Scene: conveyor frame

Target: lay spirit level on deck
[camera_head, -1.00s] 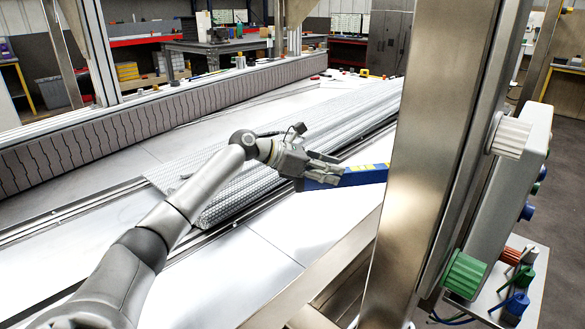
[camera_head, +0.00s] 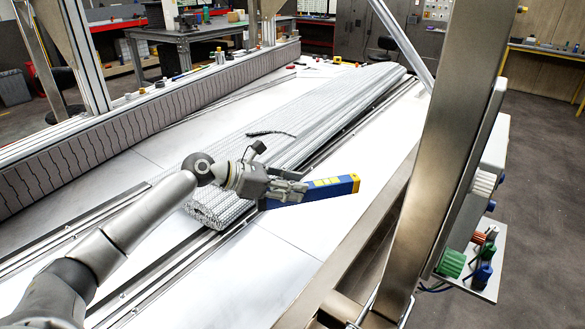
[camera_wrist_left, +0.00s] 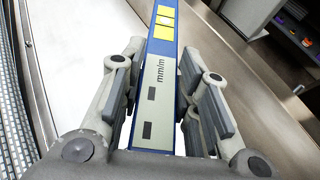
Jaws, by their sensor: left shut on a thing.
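The spirit level (camera_head: 332,187) is a blue bar with yellow patches. It also shows in the left wrist view (camera_wrist_left: 161,75), where its pale face with "mm/m" lettering runs between the fingers. My left gripper (camera_head: 292,191) is shut on it near one end, and the level sticks out to the right. The level is over the white deck (camera_head: 300,228), beside the ribbed conveyor belt. I cannot tell whether it touches the deck. My right gripper is not in view.
The rolled grey belt (camera_head: 215,207) lies along the deck behind the gripper, with a metal rail beside it. A steel post (camera_head: 440,150) with a control box stands at the right. The white deck in front of the level is clear.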

